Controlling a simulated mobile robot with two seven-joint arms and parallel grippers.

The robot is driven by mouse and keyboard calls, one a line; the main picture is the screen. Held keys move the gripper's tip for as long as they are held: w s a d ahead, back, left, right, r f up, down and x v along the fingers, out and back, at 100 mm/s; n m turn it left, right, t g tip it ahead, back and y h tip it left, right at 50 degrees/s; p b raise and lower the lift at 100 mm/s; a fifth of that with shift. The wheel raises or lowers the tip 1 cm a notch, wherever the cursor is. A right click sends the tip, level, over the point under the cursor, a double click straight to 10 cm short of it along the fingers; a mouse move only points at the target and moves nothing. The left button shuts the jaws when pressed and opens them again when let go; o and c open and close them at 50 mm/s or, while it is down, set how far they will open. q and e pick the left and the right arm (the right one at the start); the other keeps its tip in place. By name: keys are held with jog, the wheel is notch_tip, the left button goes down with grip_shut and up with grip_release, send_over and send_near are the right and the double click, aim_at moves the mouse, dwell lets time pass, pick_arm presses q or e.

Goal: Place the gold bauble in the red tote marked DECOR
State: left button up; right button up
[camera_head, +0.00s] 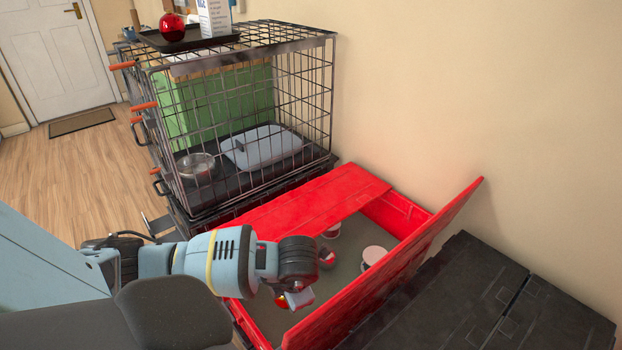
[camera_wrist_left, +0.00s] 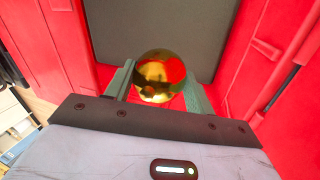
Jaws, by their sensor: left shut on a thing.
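A gold bauble (camera_wrist_left: 158,76) is held between the two fingers of my left gripper (camera_wrist_left: 158,92) in the left wrist view. The tote's grey floor lies below the bauble in the wrist view, with red walls (camera_wrist_left: 240,55) on both sides. No DECOR marking can be read. My right gripper is not seen.
The tote holds a white-topped round item (camera_head: 374,255) and a red-and-grey ball (camera_head: 327,258). One lid flap stands raised on the right, beside black lids (camera_head: 505,300). A wire crate (camera_head: 250,110) stands behind, with a tray and red bauble (camera_head: 172,27) on top.

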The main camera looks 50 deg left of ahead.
pick_arm(q)
jog(key=shift+a+f, duration=0.1)
jog(key=shift+f, duration=0.55)
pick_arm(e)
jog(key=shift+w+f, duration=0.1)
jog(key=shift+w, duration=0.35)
pick_arm(q)
jog(key=shift+f, duration=0.1)
